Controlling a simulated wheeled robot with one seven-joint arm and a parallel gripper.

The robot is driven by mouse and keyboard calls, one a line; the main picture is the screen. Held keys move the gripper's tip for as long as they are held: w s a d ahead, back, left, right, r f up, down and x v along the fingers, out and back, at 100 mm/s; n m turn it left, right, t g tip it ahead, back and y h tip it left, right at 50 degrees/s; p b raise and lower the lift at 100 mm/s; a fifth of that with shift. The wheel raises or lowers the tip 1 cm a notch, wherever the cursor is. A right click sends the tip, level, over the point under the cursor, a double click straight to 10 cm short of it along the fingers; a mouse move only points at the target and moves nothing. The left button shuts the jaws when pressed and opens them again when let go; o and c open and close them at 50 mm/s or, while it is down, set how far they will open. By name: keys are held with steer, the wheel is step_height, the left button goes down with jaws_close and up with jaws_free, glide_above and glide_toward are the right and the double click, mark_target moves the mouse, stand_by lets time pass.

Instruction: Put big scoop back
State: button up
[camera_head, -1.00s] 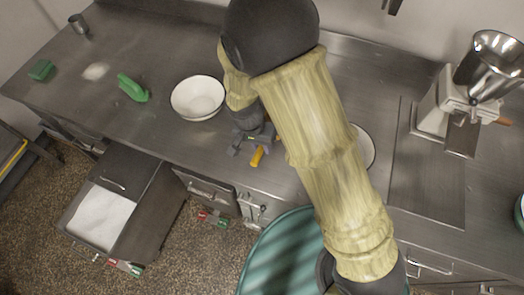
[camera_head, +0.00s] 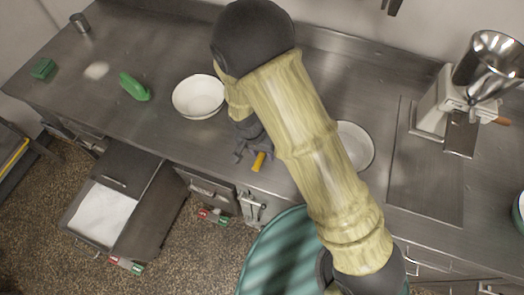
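A green scoop-like object (camera_head: 134,87) lies on the steel counter left of the white bowl; I cannot tell for sure that it is the big scoop. My gripper (camera_head: 252,155) is low over the counter's front edge, right of and below the bowl. A short orange-yellow piece (camera_head: 258,162) shows at its fingertips; whether it is gripped or only lies there I cannot tell. My arm hides part of the gripper and the counter behind it.
A white bowl (camera_head: 198,97) stands left of my arm, and a white plate (camera_head: 355,146) is partly behind it. An open bin (camera_head: 75,231) with white contents is below the counter. A grinder-like machine (camera_head: 436,108) stands right. A teal round surface (camera_head: 275,262) is in front.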

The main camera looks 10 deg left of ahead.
steer(key=shift+r, duration=0.1)
steer(key=shift+w+a+r, duration=0.1)
steer(key=shift+a+r, duration=0.1)
steer(key=shift+r, duration=0.2)
steer(key=b+v, duration=0.2)
steer(key=v, duration=0.9)
steer(key=shift+d, duration=0.1)
steer(key=d+r+t+y, duration=0.1)
steer(key=d+r, duration=0.1)
steer(key=d, duration=1.1)
steer(key=d+r+n+t+y, duration=0.1)
steer(key=d+r, duration=0.2)
steer(key=d, duration=1.1)
steer(key=shift+s+r, duration=0.2)
steer(key=shift+s, duration=0.1)
steer(key=shift+d, duration=0.15)
steer(key=shift+s, duration=0.1)
steer(key=shift+c, duration=0.4)
